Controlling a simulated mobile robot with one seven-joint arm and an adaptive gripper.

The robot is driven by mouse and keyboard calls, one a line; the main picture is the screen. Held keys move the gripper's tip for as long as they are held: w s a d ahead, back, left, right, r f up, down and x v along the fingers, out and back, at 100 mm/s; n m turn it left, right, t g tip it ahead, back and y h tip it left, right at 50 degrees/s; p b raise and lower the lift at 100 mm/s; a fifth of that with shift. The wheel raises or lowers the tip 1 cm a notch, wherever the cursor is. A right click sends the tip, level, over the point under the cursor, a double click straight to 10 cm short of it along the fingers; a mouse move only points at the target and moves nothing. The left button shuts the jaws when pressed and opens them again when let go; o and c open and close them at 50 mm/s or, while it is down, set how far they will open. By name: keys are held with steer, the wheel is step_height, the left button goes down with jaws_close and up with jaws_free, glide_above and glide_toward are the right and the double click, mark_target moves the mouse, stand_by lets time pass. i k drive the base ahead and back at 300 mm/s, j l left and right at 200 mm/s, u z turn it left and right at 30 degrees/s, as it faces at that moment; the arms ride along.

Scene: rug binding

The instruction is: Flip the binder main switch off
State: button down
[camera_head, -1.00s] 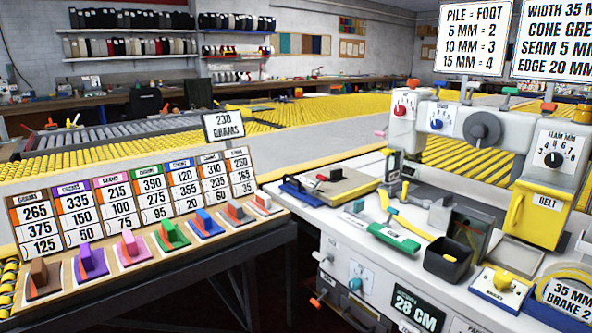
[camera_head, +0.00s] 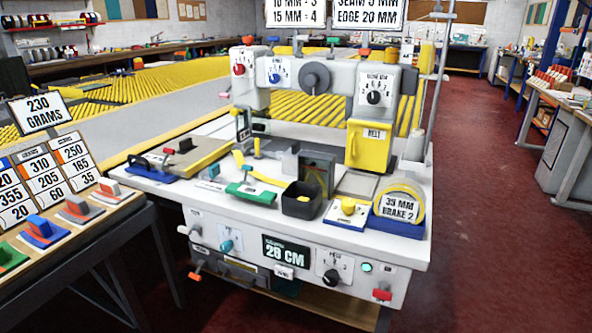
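The white binder machine (camera_head: 320,245) stands in the middle of the view. Its front panel carries a black-knobbed dial (camera_head: 333,274), a lit green round lamp or button (camera_head: 367,267) and a red switch-like part (camera_head: 382,292) at the lower right corner. A teal knob (camera_head: 229,244) and an orange-tipped lever (camera_head: 197,275) are on the panel's left part. No label that I can read says which control is the main switch. My gripper is not in view.
A yellow tape roll (camera_head: 403,200) with a "35 MM BRAKE 2" card, a black bin (camera_head: 302,200) and a yellow knob (camera_head: 348,206) stand on the machine's top. A sample table (camera_head: 95,235) is at left. Red floor (camera_head: 480,260) is clear at right.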

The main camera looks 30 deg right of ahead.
mark_target(382, 294)
steer(key=z, duration=1.25)
